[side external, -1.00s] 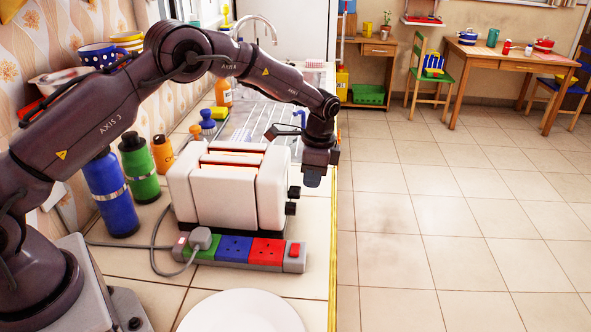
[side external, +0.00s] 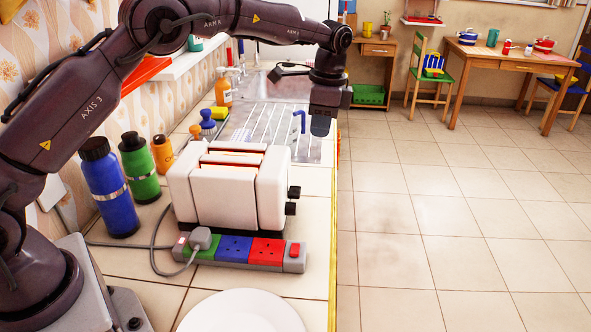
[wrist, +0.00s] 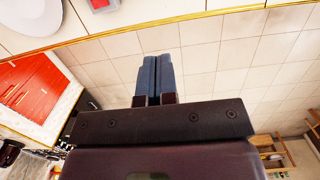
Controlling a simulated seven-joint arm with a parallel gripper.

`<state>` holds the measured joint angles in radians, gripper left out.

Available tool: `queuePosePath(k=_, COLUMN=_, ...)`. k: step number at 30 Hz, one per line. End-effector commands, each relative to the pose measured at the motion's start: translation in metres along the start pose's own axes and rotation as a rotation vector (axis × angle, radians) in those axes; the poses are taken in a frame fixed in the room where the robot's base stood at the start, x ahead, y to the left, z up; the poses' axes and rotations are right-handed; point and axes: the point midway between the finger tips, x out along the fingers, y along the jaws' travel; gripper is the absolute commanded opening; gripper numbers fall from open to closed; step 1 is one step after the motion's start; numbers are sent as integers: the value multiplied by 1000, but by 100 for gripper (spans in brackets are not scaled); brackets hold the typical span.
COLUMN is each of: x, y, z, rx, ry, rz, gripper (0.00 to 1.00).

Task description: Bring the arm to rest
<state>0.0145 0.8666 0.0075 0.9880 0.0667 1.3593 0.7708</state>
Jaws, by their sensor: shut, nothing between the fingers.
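My gripper (side external: 321,124) points down in the side external view, above and behind the toaster and near the counter's right edge. In the wrist view its two blue-grey fingers (wrist: 157,78) lie side by side with no gap that matters, shut and empty. They hang over the floor side of the counter edge in that view. My arm is raised and stretched over the counter, clear of the toaster (side external: 230,190).
A power strip (side external: 240,251) and a white plate (side external: 240,312) lie in front of the toaster. Blue (side external: 108,190) and green (side external: 138,168) bottles stand left of it. Open tiled floor (side external: 450,210) is to the right.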

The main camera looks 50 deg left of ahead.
Motion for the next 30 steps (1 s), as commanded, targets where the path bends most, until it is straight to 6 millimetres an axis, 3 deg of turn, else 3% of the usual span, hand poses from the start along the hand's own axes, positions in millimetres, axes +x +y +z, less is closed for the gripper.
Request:
queuePosePath(k=14, x=-3, y=-1, z=-1, rx=-40, ry=7, rz=-7, gripper=0)
queuePosePath(k=17, x=17, y=4, z=1, rx=-133, ry=-1, rz=9, gripper=0)
queuePosePath(k=21, x=15, y=24, z=19, rx=-265, ry=4, rz=18, gripper=0)
queuePosePath(k=30, x=-40, y=88, z=84, rx=-534, ry=111, rz=-13, gripper=0)
